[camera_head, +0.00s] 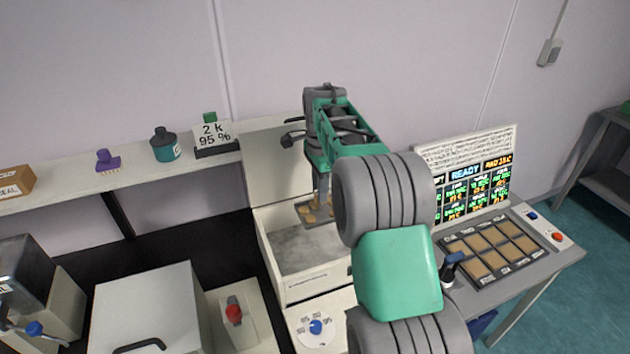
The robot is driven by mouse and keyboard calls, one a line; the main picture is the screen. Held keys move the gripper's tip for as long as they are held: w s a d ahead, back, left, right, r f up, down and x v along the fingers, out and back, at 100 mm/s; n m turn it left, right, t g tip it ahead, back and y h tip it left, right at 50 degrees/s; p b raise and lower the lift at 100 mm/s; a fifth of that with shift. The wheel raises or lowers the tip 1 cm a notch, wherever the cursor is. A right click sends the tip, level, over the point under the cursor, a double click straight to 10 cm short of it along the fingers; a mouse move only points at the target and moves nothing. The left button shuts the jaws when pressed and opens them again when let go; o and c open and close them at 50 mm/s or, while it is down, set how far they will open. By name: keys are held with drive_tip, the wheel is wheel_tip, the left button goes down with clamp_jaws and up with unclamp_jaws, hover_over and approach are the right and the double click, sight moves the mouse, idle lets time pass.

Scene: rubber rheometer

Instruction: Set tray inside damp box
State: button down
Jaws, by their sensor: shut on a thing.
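My gripper (323,190) is mostly hidden behind my green and grey arm. It is shut on a small grey tray (304,218) with tan pieces on it. The tray's right part is hidden by my arm. The damp box (289,288) is a pale open-topped box with a grey inner floor. Its tall pale lid (268,180) stands raised at the back. The tray appears over the box's opening, towards its back. I cannot tell whether it touches the floor.
A dial with a blue knob (316,327) is below the box. A console with a READY display (465,173) and a panel of tan squares (490,250) stands right. A shelf (75,189) holds a teal bottle (165,147) and a purple object (107,160). A red-knobbed unit (234,314) is left.

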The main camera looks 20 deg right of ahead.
drive_tip(key=shift+s+a+r, duration=0.1)
drive_tip(key=shift+s+a, duration=0.05)
drive_tip(key=shift+a, duration=0.1)
drive_tip(key=shift+f+b, duration=0.75)
drive_tip(key=shift+f, duration=1.05)
drive_tip(key=shift+f, duration=0.15)
drive_tip(key=shift+f+b, duration=3.25)
drive_tip(key=shift+f, duration=2.8)
drive_tip(key=c, duration=1.2)
unclamp_jaws()
drive_tip(key=shift+r, duration=0.1)
drive_tip(key=shift+o, duration=0.2)
